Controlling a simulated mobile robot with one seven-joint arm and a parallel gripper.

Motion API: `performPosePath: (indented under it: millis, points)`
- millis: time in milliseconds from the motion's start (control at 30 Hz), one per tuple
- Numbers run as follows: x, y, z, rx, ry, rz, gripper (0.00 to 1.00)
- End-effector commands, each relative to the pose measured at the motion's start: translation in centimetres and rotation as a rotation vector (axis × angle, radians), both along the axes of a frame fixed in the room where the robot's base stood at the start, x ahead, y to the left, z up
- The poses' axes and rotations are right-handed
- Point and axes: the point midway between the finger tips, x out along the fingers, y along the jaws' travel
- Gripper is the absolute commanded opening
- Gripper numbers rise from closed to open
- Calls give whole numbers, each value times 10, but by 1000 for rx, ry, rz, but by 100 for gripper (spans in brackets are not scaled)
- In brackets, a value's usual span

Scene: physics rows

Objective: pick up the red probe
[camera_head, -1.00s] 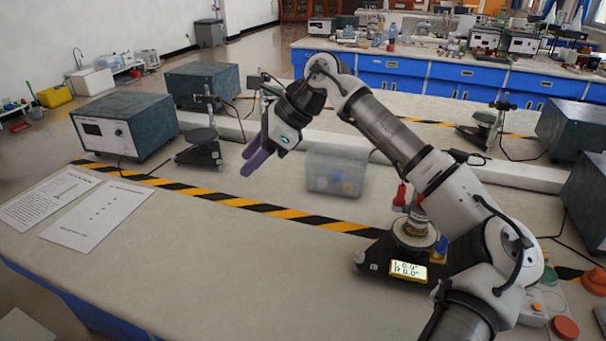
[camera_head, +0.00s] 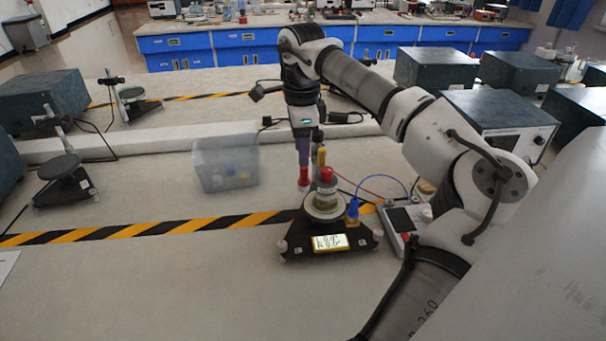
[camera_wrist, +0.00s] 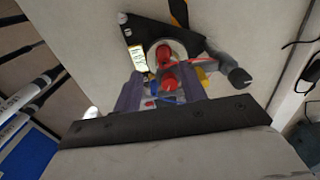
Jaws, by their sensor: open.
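My gripper (camera_head: 304,160) points straight down, its purple fingers open, beside the round-topped instrument. In the head view a red piece, seemingly the red probe (camera_head: 303,178), shows directly below the fingertips. In the wrist view a red piece (camera_wrist: 169,82) lies between the two open fingers; I cannot tell whether they touch it. A second red top (camera_head: 326,174) sits on the brass stack of the instrument, just right of the fingers; it also shows in the wrist view (camera_wrist: 163,53). The instrument's black base (camera_head: 297,245) carries a lit display (camera_head: 329,242).
Red and blue leads run to a box (camera_head: 404,222) at right. A clear bin (camera_head: 202,172) stands left.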

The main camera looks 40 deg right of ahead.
Motion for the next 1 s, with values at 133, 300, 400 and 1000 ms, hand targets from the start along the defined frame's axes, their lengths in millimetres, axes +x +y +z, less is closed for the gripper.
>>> performPosePath:
  millis: [133,300,400,1000]
  points:
    - [0,0,-8,1,-1,1,41]
    - [0,-3,-20,4,0,0,41]
    - [1,-7,-33,5,0,1,41]
    - [1,-7,-60,1,-2,1,14]
